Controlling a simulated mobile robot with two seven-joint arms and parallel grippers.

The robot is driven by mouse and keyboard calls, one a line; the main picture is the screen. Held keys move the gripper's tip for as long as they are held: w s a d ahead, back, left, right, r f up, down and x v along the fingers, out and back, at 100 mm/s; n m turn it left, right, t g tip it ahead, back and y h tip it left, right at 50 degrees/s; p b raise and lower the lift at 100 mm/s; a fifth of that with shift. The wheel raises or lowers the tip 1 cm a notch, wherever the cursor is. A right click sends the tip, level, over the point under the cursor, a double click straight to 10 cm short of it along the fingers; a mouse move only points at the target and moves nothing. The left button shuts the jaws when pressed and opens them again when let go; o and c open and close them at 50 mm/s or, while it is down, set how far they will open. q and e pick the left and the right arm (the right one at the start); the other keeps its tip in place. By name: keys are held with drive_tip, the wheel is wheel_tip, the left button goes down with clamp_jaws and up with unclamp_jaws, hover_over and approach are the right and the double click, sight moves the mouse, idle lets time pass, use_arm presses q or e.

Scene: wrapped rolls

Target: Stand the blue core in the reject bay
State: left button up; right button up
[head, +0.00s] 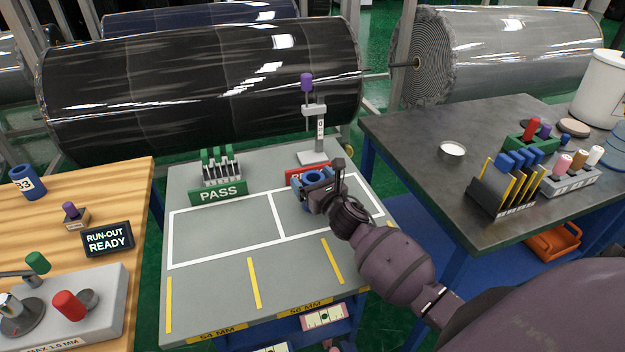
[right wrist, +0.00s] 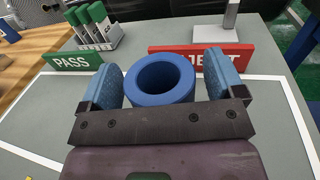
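The blue core (right wrist: 165,98) stands upright, its round opening facing up, between the two blue-padded fingers of my right gripper (right wrist: 164,88). A narrow gap shows between the core and the right finger; the left finger is very close to it. In the head view my right gripper (head: 318,184) is over the back of the right-hand bay (head: 305,222), in front of the red REJECT sign (right wrist: 200,58). The sign is partly hidden by the fingers and core. The core's foot is hidden by the gripper's palm. My left gripper is not in view.
The green PASS sign (head: 218,193) and a rack of green-topped pieces (head: 218,165) stand behind the empty left bay. A grey post stand (head: 316,135) with a purple top rises behind the REJECT sign. Another blue cylinder marked 33 (head: 27,182) stands on the wooden table.

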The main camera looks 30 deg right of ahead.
drive_tip(key=shift+r, duration=0.2)
drive_tip(key=s, duration=1.2)
drive_tip(key=shift+a, duration=0.25)
drive_tip(key=shift+f, duration=0.1)
